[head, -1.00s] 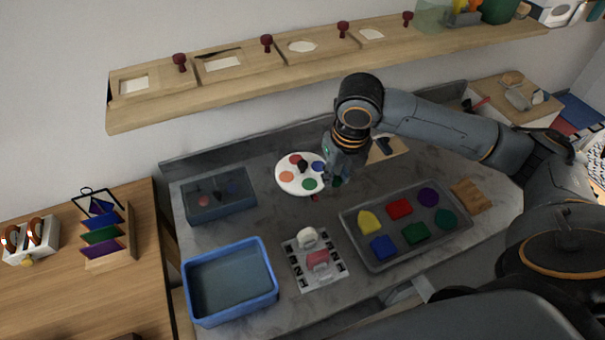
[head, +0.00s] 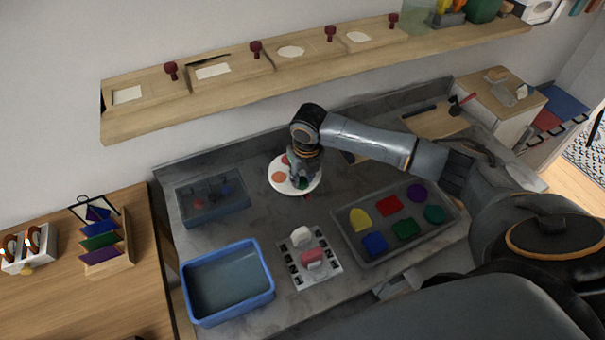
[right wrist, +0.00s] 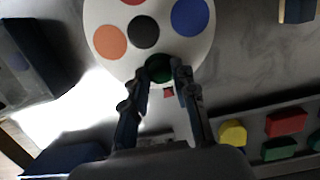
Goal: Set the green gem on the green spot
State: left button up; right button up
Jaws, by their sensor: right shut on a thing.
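A white round palette (head: 277,186) lies on the grey counter with red, orange, black, blue and green round patches. My right gripper (head: 303,181) is over its near edge, by the green patch. In the right wrist view the fingertips (right wrist: 165,76) are shut on a dark green thing (right wrist: 158,66), which I take to be the green gem. It overlaps the green spot, so I cannot separate the two or tell whether the gem touches the palette. The orange patch (right wrist: 110,42), black patch (right wrist: 143,31) and blue patch (right wrist: 190,17) are clear. My left gripper is not in view.
A small red piece (right wrist: 168,92) lies by the palette's near edge. A grey tray (head: 375,262) of coloured shapes is to the right. A blue bin (head: 230,314), a dark translucent box (head: 212,217) and a patterned card (head: 292,268) stand nearby. A wooden shelf (head: 200,115) runs behind.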

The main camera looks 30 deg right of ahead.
aim_at(305, 190)
jog(key=shift+f, duration=0.1)
jog(key=o, duration=0.4)
jog(key=shift+f, duration=0.1)
jog(key=o, duration=0.4)
jog(key=shift+o, duration=0.2)
notch_tip(305, 190, up, 12)
jog(key=s+b, duration=0.1)
jog(key=shift+s, duration=0.4)
